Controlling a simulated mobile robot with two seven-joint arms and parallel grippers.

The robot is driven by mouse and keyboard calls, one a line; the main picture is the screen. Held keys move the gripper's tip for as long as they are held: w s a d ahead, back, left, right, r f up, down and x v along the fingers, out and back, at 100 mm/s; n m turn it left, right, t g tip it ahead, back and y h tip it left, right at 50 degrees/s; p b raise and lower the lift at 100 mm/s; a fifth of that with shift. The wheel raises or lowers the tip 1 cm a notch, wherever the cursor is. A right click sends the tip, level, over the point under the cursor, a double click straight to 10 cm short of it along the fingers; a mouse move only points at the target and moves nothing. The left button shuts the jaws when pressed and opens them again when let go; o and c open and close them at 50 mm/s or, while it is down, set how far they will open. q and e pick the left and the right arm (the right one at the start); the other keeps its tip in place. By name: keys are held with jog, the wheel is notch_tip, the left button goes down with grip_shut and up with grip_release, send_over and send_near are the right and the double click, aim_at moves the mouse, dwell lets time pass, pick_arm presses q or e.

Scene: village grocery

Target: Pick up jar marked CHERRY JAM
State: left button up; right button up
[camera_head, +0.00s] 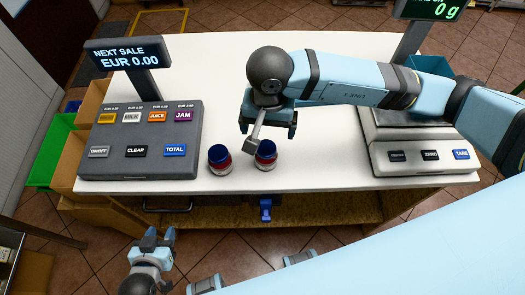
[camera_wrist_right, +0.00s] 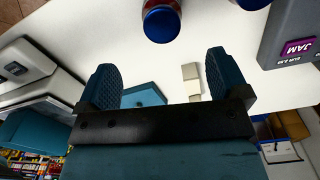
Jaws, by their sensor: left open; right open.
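Two small jars with dark blue lids and reddish contents stand upright near the counter's front edge, a left jar (camera_head: 220,160) and a right jar (camera_head: 265,155). Their labels cannot be read. My right gripper (camera_head: 268,122) is open and empty, just behind the right jar. In the right wrist view, the right jar's lid (camera_wrist_right: 161,24) lies beyond the gap between the open fingers (camera_wrist_right: 161,82). The left jar (camera_wrist_right: 250,3) is cut off at the top edge. My left gripper (camera_head: 160,237) is open and empty, low in front of the counter.
A cash register (camera_head: 140,165) with a JAM key stands to the left of the jars. A scale (camera_head: 420,158) stands to the right, partly behind my right arm. The white counter (camera_head: 215,80) is clear behind the jars. A green crate (camera_head: 45,165) sits at far left.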

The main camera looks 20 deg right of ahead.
aim_at(266, 147)
notch_tip(266, 147, down, 5)
jog(key=shift+p, duration=0.3)
jog(key=shift+f, duration=0.6)
notch_tip(266, 147, down, 4)
jog(key=shift+a+f+p, duration=0.1)
jog(key=shift+f+p, duration=0.05)
jog(key=shift+p, duration=0.65)
jog(key=shift+w+f, duration=0.1)
jog(key=shift+f, duration=0.4)
jog(key=c, duration=1.2)
jog(key=shift+r, duration=0.1)
